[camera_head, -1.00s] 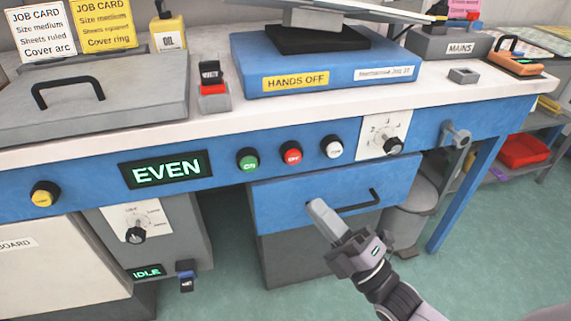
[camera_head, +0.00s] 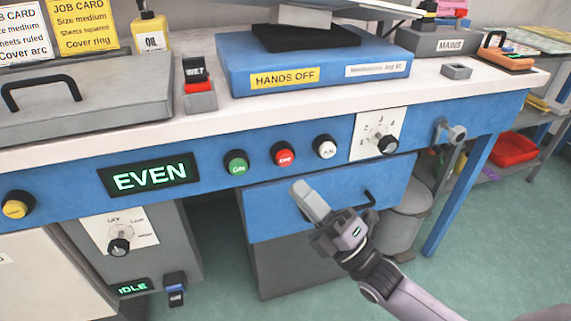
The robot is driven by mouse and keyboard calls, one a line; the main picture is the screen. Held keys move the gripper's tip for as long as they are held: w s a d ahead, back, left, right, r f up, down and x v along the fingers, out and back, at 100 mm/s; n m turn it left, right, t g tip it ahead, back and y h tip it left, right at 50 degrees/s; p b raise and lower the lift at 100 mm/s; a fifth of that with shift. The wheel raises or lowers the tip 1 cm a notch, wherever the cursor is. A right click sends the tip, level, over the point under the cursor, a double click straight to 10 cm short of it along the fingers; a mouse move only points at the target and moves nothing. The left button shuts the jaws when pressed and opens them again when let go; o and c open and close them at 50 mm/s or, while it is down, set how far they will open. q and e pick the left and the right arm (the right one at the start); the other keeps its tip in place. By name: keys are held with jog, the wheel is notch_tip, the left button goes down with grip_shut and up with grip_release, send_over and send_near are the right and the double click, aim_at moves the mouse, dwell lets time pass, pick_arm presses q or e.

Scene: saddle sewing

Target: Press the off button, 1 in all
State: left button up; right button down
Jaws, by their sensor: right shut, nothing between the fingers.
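The red off button (camera_head: 283,156) is on the blue front panel of the bench, between the green ON button (camera_head: 237,163) and a white button (camera_head: 325,147). My right gripper (camera_head: 301,190) is shut and empty. Its fingertips show just below the red button in the picture, in front of the blue drawer, and do not overlap the button. The red button is fully in view. My left gripper is not in view.
A lit display (camera_head: 150,176) reads EVEN on the panel, left of the buttons. A dial (camera_head: 386,143) is to their right. The blue drawer (camera_head: 262,212) with a black handle is below. A crank (camera_head: 456,132) sticks out further right.

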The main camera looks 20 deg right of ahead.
aim_at(284, 157)
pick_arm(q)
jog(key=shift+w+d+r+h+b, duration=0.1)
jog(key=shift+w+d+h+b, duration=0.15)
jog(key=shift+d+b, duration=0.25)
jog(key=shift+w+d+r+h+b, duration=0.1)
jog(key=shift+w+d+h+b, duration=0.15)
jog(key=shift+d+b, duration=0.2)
pick_arm(e)
jog(key=w, duration=0.5)
jog(key=shift+a, duration=0.1)
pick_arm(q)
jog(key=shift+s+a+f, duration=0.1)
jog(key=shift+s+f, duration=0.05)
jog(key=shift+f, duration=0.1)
